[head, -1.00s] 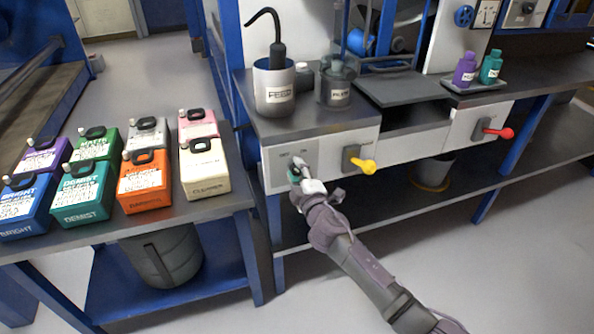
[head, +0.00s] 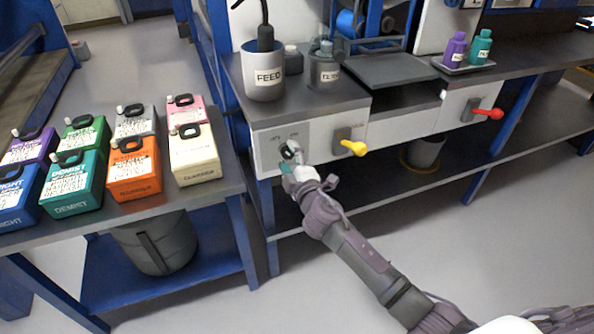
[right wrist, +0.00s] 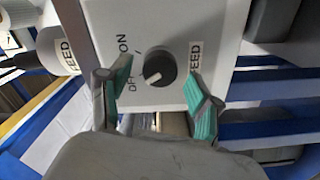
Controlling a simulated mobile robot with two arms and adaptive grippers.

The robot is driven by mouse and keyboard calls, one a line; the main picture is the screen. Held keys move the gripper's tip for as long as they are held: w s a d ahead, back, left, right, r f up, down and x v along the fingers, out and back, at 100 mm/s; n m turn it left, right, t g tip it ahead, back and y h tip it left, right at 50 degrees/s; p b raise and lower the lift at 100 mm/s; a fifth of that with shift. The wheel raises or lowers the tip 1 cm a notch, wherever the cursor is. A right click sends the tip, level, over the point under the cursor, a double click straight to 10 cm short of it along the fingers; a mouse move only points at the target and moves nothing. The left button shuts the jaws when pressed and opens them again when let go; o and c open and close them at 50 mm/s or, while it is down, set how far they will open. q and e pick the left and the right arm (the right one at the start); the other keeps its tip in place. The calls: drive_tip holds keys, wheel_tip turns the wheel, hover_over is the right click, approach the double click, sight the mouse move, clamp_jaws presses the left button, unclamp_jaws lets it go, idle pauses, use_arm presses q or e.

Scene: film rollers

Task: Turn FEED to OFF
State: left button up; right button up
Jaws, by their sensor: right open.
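The black FEED knob (right wrist: 160,66) sits on a pale panel, with a FEED label (right wrist: 195,60) beside it and ON and OFF marks on its other side. Its white pointer mark appears to face the OFF side in the right wrist view. My right gripper (right wrist: 158,76) is open, with teal-padded fingers on either side of the knob and visible gaps to it. In the head view my right gripper (head: 289,163) is just in front of the panel (head: 263,150), partly covering the knob (head: 287,152). My left gripper is out of view.
A yellow-handled lever (head: 352,148) is right of the knob, and a red one (head: 490,114) farther right. The FEED pot (head: 263,75) stands on the bench above. Several chemical jugs, including a cream one (head: 195,155), stand on the left table.

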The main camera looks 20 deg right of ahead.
drive_tip(key=s, duration=1)
drive_tip(key=shift+s+d, duration=0.2)
drive_tip(key=shift+s, duration=0.2)
